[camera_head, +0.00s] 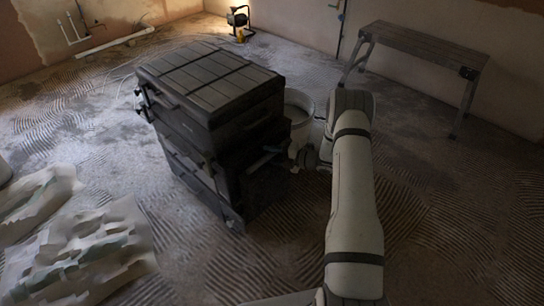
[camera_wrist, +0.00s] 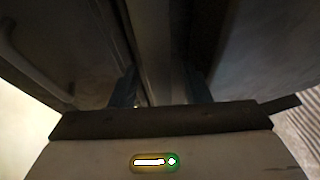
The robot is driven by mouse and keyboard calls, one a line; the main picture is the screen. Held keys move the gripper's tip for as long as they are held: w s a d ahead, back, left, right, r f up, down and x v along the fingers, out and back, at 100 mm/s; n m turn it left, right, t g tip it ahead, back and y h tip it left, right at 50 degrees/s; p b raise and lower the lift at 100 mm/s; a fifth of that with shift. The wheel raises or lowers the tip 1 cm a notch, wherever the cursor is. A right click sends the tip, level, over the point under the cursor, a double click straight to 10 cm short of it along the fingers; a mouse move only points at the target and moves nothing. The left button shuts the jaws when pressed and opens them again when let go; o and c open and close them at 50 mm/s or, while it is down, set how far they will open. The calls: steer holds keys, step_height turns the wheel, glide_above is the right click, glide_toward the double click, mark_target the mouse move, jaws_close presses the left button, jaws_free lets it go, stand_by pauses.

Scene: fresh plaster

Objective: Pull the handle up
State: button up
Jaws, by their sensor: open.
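A stack of dark tool boxes (camera_head: 190,135) with a ribbed lid stands on the floor in the head view. A short grey bar (camera_head: 264,158), which looks like the handle, sticks out from its right side. My gripper (camera_head: 298,158) is close to that side, and its fingers are hard to make out there. In the wrist view my gripper (camera_wrist: 161,88) is open, with two dark fingers apart. A dark, dim surface with a lengthwise strip (camera_wrist: 155,45) lies beyond and between them. I cannot tell whether the fingers touch the handle.
A pale bucket (camera_head: 299,105) stands right behind the boxes, close to my arm. A work bench (camera_head: 425,48) stands at the back right. Crumpled sacks (camera_head: 85,255) lie at the lower left. A work lamp (camera_head: 238,18) stands by the far wall. The floor at right is clear.

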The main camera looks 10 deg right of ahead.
steer(key=shift+w+a+f, duration=0.1)
steer(key=shift+w+a, duration=0.1)
steer(key=shift+a, duration=0.15)
steer(key=shift+c, duration=0.4)
jaws_close()
